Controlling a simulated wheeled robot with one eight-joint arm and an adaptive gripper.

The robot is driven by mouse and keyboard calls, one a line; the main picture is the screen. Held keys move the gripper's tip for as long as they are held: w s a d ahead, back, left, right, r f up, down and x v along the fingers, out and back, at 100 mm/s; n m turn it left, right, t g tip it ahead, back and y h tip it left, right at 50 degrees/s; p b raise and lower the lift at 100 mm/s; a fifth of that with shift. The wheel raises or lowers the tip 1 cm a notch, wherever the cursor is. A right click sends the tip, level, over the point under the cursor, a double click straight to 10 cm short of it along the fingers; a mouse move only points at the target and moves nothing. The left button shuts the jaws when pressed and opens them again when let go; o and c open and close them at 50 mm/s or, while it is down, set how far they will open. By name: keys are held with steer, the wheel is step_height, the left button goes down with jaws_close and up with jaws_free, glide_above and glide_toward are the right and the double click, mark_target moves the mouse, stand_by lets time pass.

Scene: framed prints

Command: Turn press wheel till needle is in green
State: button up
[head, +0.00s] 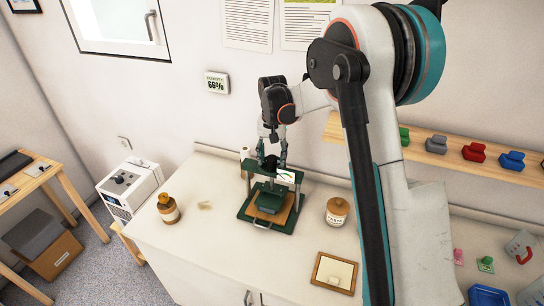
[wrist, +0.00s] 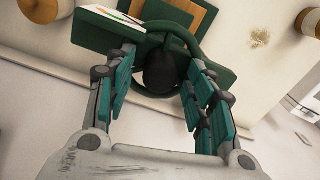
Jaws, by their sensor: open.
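The green press (head: 268,203) stands on the white counter against the wall. Its gauge (head: 286,176) is a white plate with coloured marks on the front of the top beam; the needle is too small to read. The gauge also shows at the top left of the wrist view (wrist: 112,17). The press wheel (wrist: 166,75) is a dark green ring with a dark hub, seen in the wrist view between my fingers. My gripper (wrist: 158,84) is open, with one finger on each side of the wheel. In the head view my gripper (head: 272,155) points down over the press top.
A brown jar (head: 168,208) stands left of the press and a cork-lidded jar (head: 337,211) right of it. A wooden frame (head: 333,272) lies at the front right. A shelf with coloured blocks (head: 473,153) runs along the wall at right.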

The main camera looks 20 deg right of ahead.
mark_target(272, 156)
step_height(272, 156, up, 12)
stand_by(0.5)
